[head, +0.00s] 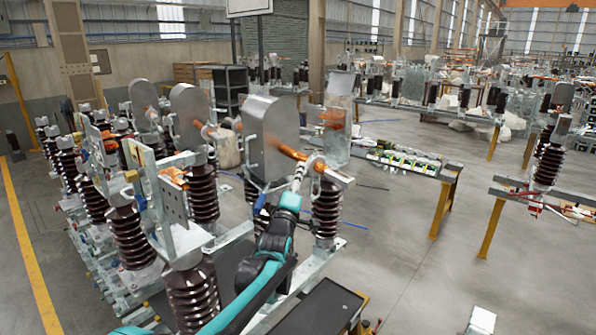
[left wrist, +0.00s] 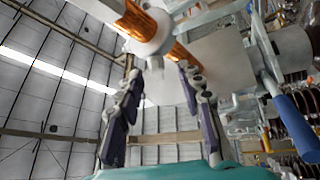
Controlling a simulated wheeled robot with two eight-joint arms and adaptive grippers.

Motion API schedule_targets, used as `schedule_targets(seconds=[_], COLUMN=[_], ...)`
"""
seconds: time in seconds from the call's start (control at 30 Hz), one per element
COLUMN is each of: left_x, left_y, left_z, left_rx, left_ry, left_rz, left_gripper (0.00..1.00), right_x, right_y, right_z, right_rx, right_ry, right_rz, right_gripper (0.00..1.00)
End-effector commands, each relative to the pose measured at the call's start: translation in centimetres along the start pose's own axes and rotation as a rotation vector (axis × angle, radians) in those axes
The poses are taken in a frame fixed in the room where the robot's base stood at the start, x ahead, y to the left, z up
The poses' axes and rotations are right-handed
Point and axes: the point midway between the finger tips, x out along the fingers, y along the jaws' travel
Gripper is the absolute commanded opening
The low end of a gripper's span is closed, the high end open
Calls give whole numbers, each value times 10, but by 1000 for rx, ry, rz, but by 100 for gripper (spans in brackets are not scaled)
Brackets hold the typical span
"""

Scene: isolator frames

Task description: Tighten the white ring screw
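The white ring screw (left wrist: 148,32) shows large at the top of the left wrist view, around a copper-orange bar (left wrist: 180,52). In the head view a small pale ring (head: 317,163) sits on the orange bar (head: 289,152), near the top of a brown ribbed insulator; it seems to be the same part. My left gripper (left wrist: 158,72) is open. In the head view the left gripper (head: 299,176) is small, just left of and below the ring. My right gripper is not in view.
A grey metal plate housing (head: 266,140) stands close left of the ring. Brown ribbed insulators (head: 326,210) stand on the frame around my arm. A blue-handled rod (left wrist: 296,125) shows right of the fingers. A yellow-legged table (head: 440,205) stands to the right, with open floor before it.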

Motion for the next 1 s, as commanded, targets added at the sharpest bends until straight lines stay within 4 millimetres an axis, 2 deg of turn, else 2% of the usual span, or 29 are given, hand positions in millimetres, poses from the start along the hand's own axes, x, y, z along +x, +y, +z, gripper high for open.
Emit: schedule_targets(seconds=[0.13, 0.43, 0.57, 0.6, 1.0], left_x=[13, 16, 16, 16, 15], left_y=[0, 0, 0, 0, -3], left_z=[0, 0, 0, 0, 0], left_rx=[1, 1, 1, 1, 36], left_ry=[0, 0, 0, 0, 0], left_rz=[0, -1, -1, -1, 31], left_gripper=[37, 37, 3, 0, 0], right_x=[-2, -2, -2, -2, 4], right_y=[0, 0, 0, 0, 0], right_z=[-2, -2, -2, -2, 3], right_rx=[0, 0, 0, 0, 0], right_ry=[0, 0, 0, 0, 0], right_rz=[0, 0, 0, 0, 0], right_gripper=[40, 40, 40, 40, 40])
